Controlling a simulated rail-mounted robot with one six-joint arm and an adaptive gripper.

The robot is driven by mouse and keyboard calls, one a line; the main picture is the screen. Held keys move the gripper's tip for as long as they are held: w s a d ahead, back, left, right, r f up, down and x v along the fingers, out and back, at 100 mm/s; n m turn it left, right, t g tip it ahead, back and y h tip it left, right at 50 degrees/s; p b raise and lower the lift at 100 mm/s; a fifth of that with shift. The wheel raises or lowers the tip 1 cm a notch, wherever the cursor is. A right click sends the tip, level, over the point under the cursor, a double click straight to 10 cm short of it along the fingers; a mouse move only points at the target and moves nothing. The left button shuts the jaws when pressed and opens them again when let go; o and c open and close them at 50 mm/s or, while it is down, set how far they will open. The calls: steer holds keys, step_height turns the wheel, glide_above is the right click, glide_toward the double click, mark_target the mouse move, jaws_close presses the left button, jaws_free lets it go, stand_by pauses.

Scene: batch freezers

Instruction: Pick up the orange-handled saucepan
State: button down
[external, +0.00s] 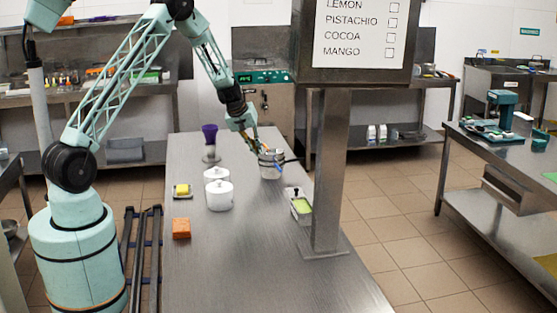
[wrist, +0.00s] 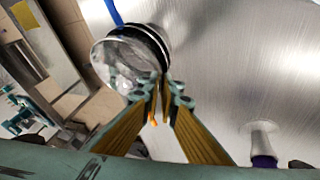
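A round metallic vessel (external: 270,168), which seems to be the saucepan, stands on the steel worktop below my gripper (external: 256,145). In the wrist view the vessel (wrist: 118,62) has a shiny round face and dark bands along one side. My gripper's golden fingers (wrist: 161,84) converge at the vessel's edge with a narrow gap between the tips. A small orange bit (wrist: 153,120) shows by the left finger, perhaps part of the handle; most of it is hidden. I cannot tell whether the fingers clamp it. A blue strip (wrist: 115,12) lies beyond the vessel.
Two white lidded pots (external: 219,195) stand left of the vessel, with a purple-topped object (external: 210,140) behind. A yellow block (external: 182,189) and orange block (external: 181,228) lie on the left. A green-filled tray (external: 301,207) and the sign post (external: 327,170) stand on the right. The front worktop is clear.

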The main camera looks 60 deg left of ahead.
steer(key=shift+r, duration=0.2)
step_height(320, 180, up, 10)
steer(key=p, duration=0.4)
steer(key=shift+f+p, duration=0.2)
steer(key=shift+p, duration=0.2)
steer(key=shift+s, duration=0.1)
stand_by(0.4)
steer(key=s+d+f+y, duration=0.1)
steer(key=s+d, duration=0.2)
steer(key=s, duration=0.4)
steer(key=s+d+f+b, duration=0.1)
steer(key=s+d, duration=0.2)
steer(key=s, duration=0.5)
steer(key=shift+s+f+t+y+b, duration=0.15)
steer(key=shift+f+t+y+b, duration=0.15)
steer(key=shift+f+y, duration=0.1)
steer(key=shift+a, duration=0.1)
steer(key=w+a+p, duration=0.2)
steer(key=w, duration=0.5)
steer(key=w+a+f+p, duration=0.1)
steer(key=w+a+p, duration=0.1)
steer(key=w, duration=0.5)
steer(key=shift+w+a+f+p, duration=0.2)
steer(key=shift+a+f+p, duration=0.05)
steer(key=shift+a+p, duration=0.15)
